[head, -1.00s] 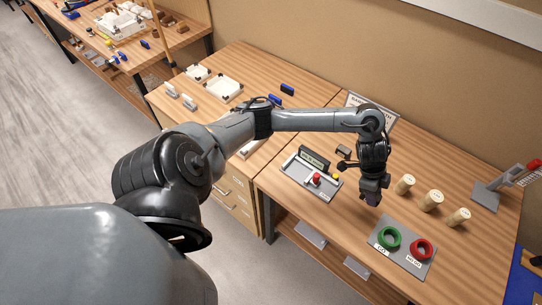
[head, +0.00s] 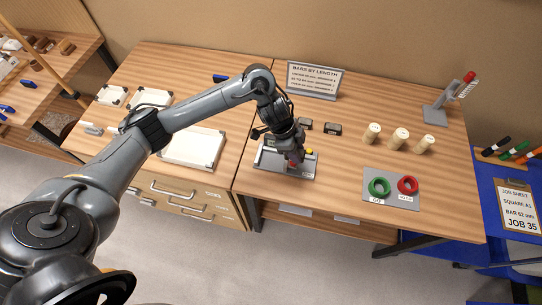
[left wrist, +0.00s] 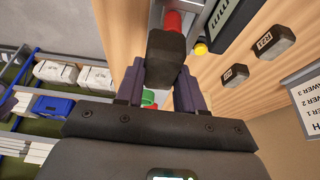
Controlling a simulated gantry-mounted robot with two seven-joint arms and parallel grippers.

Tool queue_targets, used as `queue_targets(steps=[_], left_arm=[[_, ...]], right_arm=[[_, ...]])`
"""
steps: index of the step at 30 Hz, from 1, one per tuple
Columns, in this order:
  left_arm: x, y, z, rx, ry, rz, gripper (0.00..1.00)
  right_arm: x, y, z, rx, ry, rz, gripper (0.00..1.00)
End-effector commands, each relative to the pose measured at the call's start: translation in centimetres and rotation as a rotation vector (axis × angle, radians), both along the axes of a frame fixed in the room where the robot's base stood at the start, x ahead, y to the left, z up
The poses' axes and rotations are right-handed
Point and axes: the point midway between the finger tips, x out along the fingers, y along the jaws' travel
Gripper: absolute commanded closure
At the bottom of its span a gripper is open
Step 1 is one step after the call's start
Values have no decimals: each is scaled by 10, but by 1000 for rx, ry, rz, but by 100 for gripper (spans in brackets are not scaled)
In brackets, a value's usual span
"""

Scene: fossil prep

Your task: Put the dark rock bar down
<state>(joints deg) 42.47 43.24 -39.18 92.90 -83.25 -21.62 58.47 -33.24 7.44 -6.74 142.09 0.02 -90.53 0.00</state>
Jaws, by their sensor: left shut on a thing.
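My left gripper (head: 292,154) is over the grey measuring tray (head: 270,166) on the table, pointing down. In the left wrist view, its two fingers are shut on the dark rock bar (left wrist: 165,60), a blocky dark piece. The tray's red knob (left wrist: 172,22) shows just past the bar's far end; I cannot tell whether they touch. The tray's yellow knob (head: 309,150) is to the right of the gripper. In the head view the held bar is mostly hidden by the gripper. My right gripper is not in view.
Two other dark blocks, (head: 305,123) and (head: 332,128), lie behind the tray, before the "BARS BY LENGTH" sign (head: 313,80). Pale cylinders (head: 400,138) stand to the right. A grey plate (head: 376,200) holds green (head: 379,187) and red (head: 408,184) rings. Bare tabletop lies between.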

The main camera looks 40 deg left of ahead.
Motion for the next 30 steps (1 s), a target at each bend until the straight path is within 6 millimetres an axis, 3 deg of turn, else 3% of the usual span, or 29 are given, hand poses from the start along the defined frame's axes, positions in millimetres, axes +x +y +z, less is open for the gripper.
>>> queue_targets(steps=[6,12,19,30], left_arm=[[-18,42,-26,3,4,5,98],[-26,65,-41,1,0,2,98],[-28,70,-49,-1,0,1,98],[-28,70,-84,0,-2,1,98]], right_arm=[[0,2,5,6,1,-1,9],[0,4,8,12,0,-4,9],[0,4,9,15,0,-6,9],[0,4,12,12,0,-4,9]])
